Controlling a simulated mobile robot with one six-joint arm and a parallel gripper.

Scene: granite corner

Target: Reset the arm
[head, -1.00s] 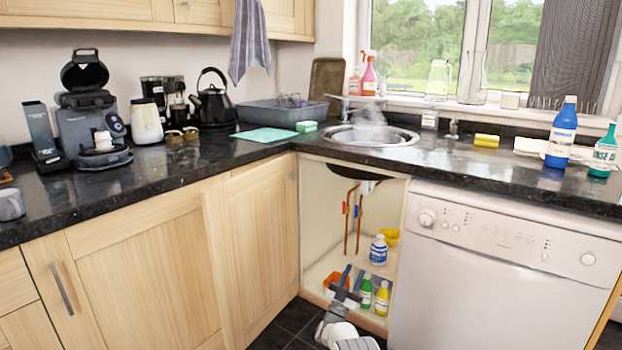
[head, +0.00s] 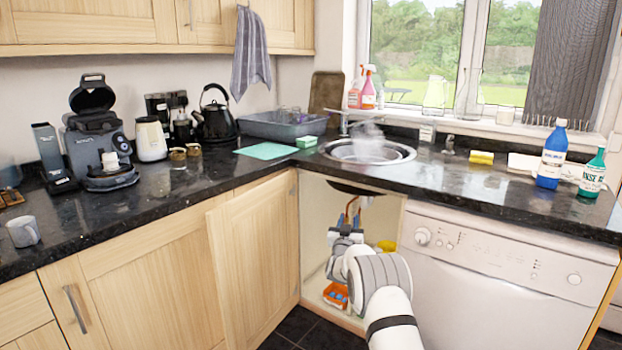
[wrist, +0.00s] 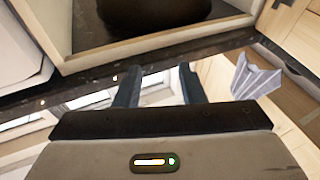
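My gripper (wrist: 158,84) shows in the wrist view with its two dark fingers apart and nothing between them. In the head view my gripper (head: 346,232) is in front of the open cupboard under the sink, partly hidden by my wrist. My arm rises from the bottom of the picture and covers part of the cupboard. An orange tray (head: 336,297) with blue things in it sits on the cupboard floor. A yellow item (head: 387,246) shows behind my wrist. The bottles in the cupboard are hidden.
The worktop edge (head: 480,196) runs above the cupboard opening. The white dishwasher (head: 505,265) stands to the right and a wooden cupboard door (head: 255,255) to the left. Pipes (head: 350,212) run inside. The sink (head: 368,151) steams above. A blue bottle (head: 552,155) stands on the right worktop.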

